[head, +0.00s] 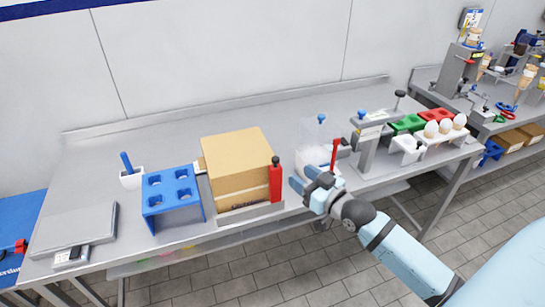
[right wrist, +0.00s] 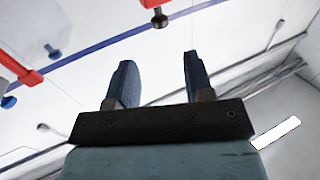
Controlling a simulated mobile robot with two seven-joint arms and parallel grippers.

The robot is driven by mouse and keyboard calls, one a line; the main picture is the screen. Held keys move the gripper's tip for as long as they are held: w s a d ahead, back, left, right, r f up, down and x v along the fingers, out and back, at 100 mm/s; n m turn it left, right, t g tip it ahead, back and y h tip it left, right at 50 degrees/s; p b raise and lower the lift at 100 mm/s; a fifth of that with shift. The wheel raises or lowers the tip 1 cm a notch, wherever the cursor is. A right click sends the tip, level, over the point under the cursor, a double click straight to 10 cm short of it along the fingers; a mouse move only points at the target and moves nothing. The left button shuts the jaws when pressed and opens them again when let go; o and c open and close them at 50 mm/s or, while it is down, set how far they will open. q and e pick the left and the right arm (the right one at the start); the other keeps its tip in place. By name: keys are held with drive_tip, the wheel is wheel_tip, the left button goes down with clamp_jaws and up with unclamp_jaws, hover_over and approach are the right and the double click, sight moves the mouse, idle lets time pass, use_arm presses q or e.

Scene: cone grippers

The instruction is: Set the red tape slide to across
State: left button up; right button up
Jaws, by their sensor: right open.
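A red upright piece with a dark knob (head: 275,180), which looks like the tape slide, stands at the right front corner of a cardboard box (head: 238,162). A red part with a dark knob, which looks like the same piece, shows at the top of the right wrist view (right wrist: 160,16), beyond the fingers. My right gripper (head: 308,183) is open and empty at the table's front edge, right of the red piece and apart from it. Its two fingers also show in the right wrist view (right wrist: 158,78). My left gripper is out of view.
A thin red lever (head: 334,156) rises close behind my right gripper, near a clear bag (head: 312,140). A blue rack (head: 172,199) and a grey scale (head: 75,230) stand left of the box. A grey press (head: 369,150) and an egg tray (head: 430,142) stand right.

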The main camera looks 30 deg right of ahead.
sight(278, 161)
drive_tip(key=w, duration=0.3)
drive_tip(key=w+a+p, duration=0.1)
drive_tip(key=w, duration=0.6)
drive_tip(key=shift+w+a+f, duration=0.1)
drive_tip(key=shift+w+a, duration=0.05)
drive_tip(key=shift+a, duration=0.2)
clamp_jaws()
